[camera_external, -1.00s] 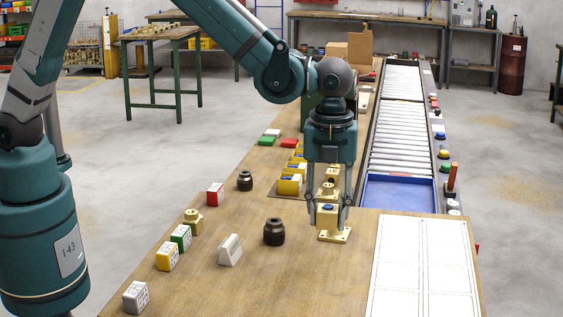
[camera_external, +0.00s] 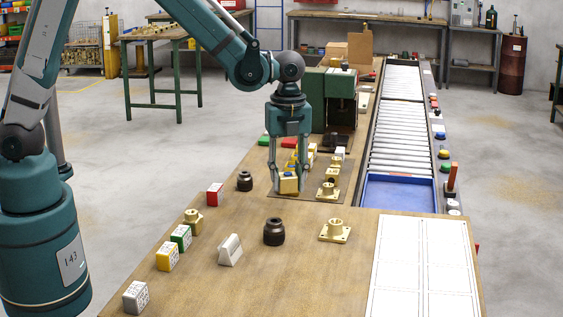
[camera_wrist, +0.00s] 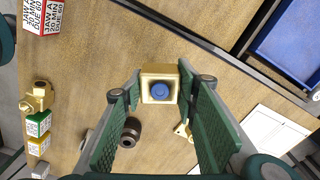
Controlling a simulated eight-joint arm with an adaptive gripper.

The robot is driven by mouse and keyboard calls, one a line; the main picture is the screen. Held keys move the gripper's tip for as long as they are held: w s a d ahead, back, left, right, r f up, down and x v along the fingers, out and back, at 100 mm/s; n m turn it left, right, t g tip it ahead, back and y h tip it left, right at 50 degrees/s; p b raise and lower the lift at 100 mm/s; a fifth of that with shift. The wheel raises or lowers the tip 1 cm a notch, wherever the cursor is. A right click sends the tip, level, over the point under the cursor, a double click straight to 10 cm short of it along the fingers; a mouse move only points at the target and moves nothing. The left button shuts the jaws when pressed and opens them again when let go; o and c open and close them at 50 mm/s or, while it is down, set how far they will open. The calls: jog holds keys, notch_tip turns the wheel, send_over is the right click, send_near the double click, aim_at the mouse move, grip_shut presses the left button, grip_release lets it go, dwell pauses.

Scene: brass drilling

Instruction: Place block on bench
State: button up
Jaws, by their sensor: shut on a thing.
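My gripper (camera_external: 289,190) is shut on a brass block (camera_external: 288,185) with a round blue mark on top. In the wrist view the block (camera_wrist: 159,91) sits between the two fingertips, blue mark facing the camera. In the external view it is at the front left part of a brown board on the wooden bench (camera_external: 325,280). I cannot tell exactly how high it is above the surface. A flanged brass fitting (camera_external: 335,231) stands on the bench to the right and nearer the camera, its top open.
A dark round part (camera_external: 274,232), a white wedge (camera_external: 230,250), a red-and-white block (camera_external: 215,194) and several other blocks stand on the bench. Brass fittings (camera_external: 328,190) are on the brown board (camera_external: 318,196). A blue tray (camera_external: 399,193) is on the right. The front middle of the bench is clear.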

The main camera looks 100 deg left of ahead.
jog(key=s+a+f+n+b, duration=0.1)
jog(key=s+a+n, duration=0.1)
jog(key=s+a, duration=0.5)
jog(key=s+a+f+n+b, duration=0.2)
jog(key=s+a, duration=0.5)
jog(key=s, duration=0.6)
jog(key=shift+f, duration=0.3)
jog(key=shift+a, duration=0.1)
jog(key=shift+f+b, duration=0.4)
jog(key=shift+f, duration=2.55)
jog(key=shift+f+b, duration=0.35)
jog(key=shift+f, duration=1.75)
jog(key=shift+f, duration=0.15)
jog(key=o, duration=1.3)
jog(key=shift+c, duration=0.2)
